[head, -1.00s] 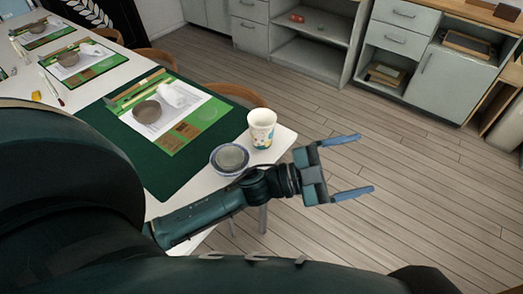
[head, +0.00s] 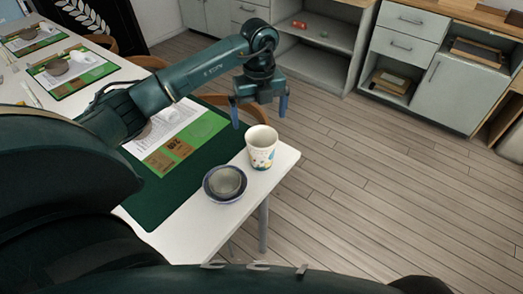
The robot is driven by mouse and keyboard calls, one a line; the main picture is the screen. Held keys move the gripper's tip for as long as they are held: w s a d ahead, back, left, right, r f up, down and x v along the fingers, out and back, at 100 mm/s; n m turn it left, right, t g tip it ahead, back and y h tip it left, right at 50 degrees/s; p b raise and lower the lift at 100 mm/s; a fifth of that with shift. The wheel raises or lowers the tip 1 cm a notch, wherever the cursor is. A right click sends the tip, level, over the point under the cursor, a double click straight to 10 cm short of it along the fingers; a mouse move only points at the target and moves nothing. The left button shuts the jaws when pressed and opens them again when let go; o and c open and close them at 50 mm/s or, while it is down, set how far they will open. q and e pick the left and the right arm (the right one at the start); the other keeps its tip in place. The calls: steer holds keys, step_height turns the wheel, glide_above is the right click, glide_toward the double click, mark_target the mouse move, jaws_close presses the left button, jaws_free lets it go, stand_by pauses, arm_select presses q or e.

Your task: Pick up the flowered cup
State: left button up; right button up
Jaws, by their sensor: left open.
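The flowered cup (head: 262,149) is white with small coloured prints and stands upright near the right end of the white table. My left gripper (head: 259,112) is open and empty, with its blue fingers pointing down. In the head view it shows just above and beyond the cup's rim, and I see no contact. My left arm reaches across the table from the left and hides part of the green mat. My right gripper is not in view.
A bowl with a blue rim (head: 225,184) stands close to the cup, at its lower left. A dark green mat (head: 160,204) with papers lies to the left. The white table (head: 206,228) ends just right of the cup. Open floor (head: 390,190) lies beyond.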

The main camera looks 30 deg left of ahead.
mark_target(262, 139)
arm_select(q)
steer(key=shift+s+d+f+p, duration=0.1)
steer(key=shift+d+f+p, duration=0.15)
steer(key=shift+f, duration=1.9)
steer(key=shift+s+d+f+p, duration=0.1)
steer(key=shift+d+f, duration=0.1)
steer(key=shift+f, duration=1.95)
steer(key=shift+c, duration=0.3)
steer(key=c, duration=1.1)
steer(key=shift+r, duration=0.1)
